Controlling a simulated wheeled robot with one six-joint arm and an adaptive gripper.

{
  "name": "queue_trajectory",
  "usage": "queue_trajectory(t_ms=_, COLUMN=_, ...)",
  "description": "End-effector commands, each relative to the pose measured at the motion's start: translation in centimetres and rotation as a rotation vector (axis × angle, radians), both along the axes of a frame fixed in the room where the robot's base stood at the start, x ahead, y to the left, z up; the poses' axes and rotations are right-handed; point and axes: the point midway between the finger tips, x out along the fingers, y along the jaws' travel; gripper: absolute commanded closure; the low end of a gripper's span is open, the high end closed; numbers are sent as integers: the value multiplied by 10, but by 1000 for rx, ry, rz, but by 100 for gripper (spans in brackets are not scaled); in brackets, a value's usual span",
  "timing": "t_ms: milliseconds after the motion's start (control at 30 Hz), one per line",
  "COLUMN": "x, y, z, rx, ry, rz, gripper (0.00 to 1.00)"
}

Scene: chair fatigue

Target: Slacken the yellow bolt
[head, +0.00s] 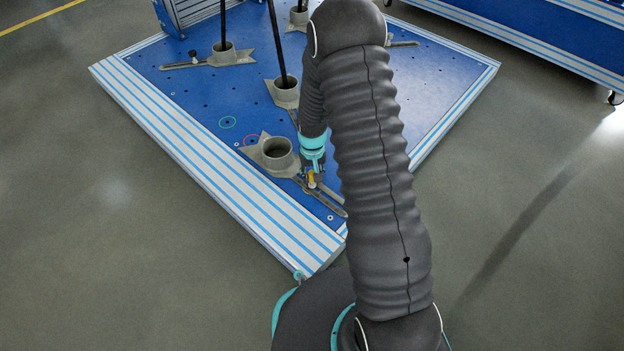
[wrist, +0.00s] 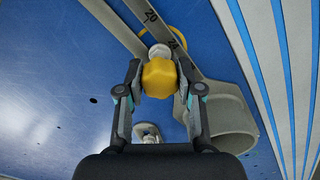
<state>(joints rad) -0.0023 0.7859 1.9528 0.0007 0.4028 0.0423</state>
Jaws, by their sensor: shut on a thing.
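The yellow bolt (head: 311,179) stands on the slotted arm of the nearest grey bracket (head: 257,153) on the blue platform (head: 190,95). In the wrist view, the bolt's faceted yellow head (wrist: 159,78) sits between my two fingertips, with a pale shank or washer beyond it. My gripper (wrist: 160,75) is shut on the bolt head, one finger on each side. In the head view, my gripper (head: 313,166) reaches down to the bolt and partly hides it and the bracket arm. A yellow ring marking (wrist: 175,33) shows on the platform beyond the bolt.
The bracket's round socket (wrist: 231,120) is close to the right finger in the wrist view. Black poles (head: 277,45) stand in other brackets behind. Another blue platform (head: 540,30) stands at the upper right; grey floor is clear around.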

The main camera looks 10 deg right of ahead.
Motion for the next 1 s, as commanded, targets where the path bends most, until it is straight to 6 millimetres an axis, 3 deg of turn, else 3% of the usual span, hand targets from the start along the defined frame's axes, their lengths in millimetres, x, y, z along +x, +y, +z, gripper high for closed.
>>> queue_trajectory(t_ms=133, x=0, y=0, z=-1, rx=0, ry=1, rz=94, gripper=100)
queue_trajectory(t_ms=500, x=0, y=0, z=-1, rx=0, ry=1, rz=128, gripper=100)
queue_trajectory(t_ms=800, x=0, y=0, z=-1, rx=0, ry=1, rz=404, gripper=100)
queue_trajectory(t_ms=1000, x=0, y=0, z=-1, rx=0, ry=1, rz=460, gripper=100)
